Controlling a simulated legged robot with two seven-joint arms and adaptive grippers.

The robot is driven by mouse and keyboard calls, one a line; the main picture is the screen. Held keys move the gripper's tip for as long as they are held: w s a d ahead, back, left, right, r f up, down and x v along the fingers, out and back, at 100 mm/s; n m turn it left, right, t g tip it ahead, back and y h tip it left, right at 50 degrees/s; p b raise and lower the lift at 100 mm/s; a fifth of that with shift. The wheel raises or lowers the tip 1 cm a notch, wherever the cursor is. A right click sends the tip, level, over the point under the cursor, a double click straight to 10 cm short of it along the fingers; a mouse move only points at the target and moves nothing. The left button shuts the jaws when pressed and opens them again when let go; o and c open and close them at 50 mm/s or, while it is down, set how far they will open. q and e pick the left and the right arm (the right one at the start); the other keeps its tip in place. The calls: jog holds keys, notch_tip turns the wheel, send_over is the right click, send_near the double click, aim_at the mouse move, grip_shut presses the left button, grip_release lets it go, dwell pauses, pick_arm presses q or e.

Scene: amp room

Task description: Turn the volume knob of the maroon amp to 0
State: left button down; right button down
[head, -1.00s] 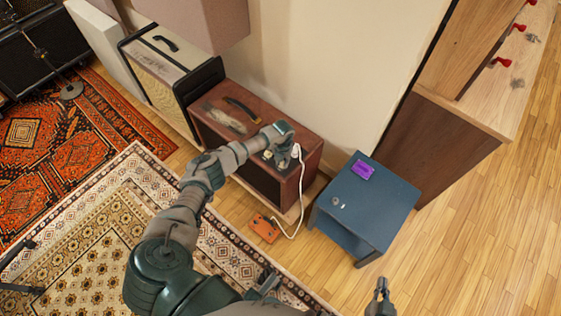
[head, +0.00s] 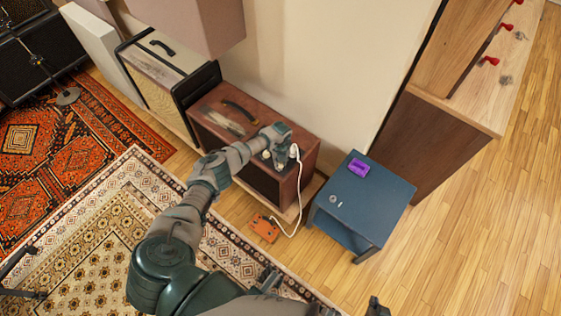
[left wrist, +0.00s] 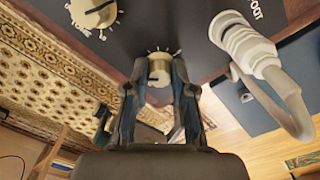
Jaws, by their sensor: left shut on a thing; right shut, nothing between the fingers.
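The maroon amp (head: 268,106) stands against the wall in the head view, with a handle on its top. My left gripper (head: 279,158) is at the amp's control panel. In the left wrist view my left gripper (left wrist: 159,70) has its fingers on both sides of a cream knob (left wrist: 159,74) and is shut on it. Tick marks show around this knob; its label is hidden. A second cream knob (left wrist: 93,12) with a dark pointer line is at upper left, its lettering only partly readable. My right gripper (head: 376,308) is shut and empty at the bottom edge.
A white cable plug (left wrist: 248,45) sits in the panel right of the held knob. Its cable runs to an orange pedal (head: 265,228) on the floor. A blue side table (head: 380,192) with a purple box (head: 359,167) stands to the right. A cream amp (head: 165,62) is left.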

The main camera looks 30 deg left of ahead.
pick_arm(q)
jog(key=shift+w+r, duration=0.15)
jog(key=c, duration=1)
grip_release()
jog(key=shift+o, duration=0.2)
notch_tip(320, 180, up, 12)
jog(key=shift+f, duration=0.2)
jog(key=shift+a, duration=0.1)
